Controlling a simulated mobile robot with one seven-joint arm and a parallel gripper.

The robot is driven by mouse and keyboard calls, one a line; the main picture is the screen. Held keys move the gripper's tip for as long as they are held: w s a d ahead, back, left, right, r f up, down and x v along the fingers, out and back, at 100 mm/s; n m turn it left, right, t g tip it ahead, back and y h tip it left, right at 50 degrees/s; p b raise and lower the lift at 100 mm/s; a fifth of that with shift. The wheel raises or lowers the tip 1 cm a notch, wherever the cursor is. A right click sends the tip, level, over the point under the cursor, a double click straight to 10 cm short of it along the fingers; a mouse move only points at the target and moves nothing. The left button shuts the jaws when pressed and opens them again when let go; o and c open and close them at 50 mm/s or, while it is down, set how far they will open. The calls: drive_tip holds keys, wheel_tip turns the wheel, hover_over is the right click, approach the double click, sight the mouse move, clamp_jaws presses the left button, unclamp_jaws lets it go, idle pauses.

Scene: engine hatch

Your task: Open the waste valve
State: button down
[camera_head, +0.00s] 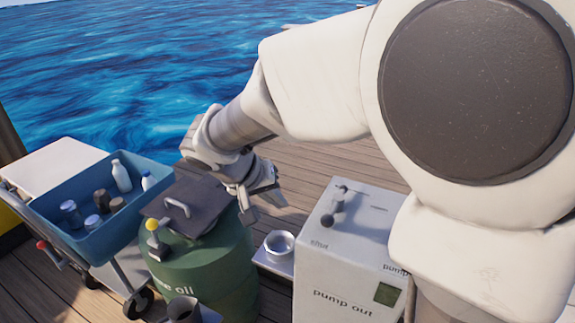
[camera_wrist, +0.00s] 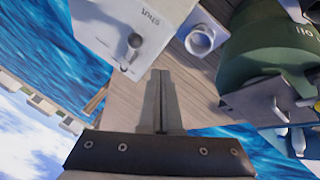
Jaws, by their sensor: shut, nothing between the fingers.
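A white pump-out box (camera_head: 345,265) stands right of centre in the head view. On its top is a dark grey lever with round knobs (camera_head: 338,205), which I take for the waste valve. The lever lies by the word "shut", with more lettering near the right edge. In the wrist view the box (camera_wrist: 105,28) is at upper left, with the lever knob (camera_wrist: 135,41) near its edge. My gripper (camera_head: 272,196) is in the air left of the box, apart from the lever. Its fingers (camera_wrist: 160,75) are together and empty.
A green oil drum (camera_head: 205,265) with a dark hatch lid (camera_head: 190,208) and a yellow-topped handle (camera_head: 152,226) stands left of the box. A white cup (camera_head: 279,245) sits between them. A blue cart tray (camera_head: 88,243) with bottles is at left. Water lies beyond the deck.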

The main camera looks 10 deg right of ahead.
drive_tip(key=d+b+x, duration=0.1)
drive_tip(key=x, duration=0.3)
drive_tip(key=b+x, duration=0.1)
drive_tip(key=x, duration=0.3)
drive_tip(key=d+r+x, duration=0.1)
drive_tip(key=x, duration=0.3)
drive_tip(key=shift+s+d+b, duration=0.35)
drive_tip(key=shift+d+b, duration=0.05)
drive_tip(key=shift+d, duration=0.2)
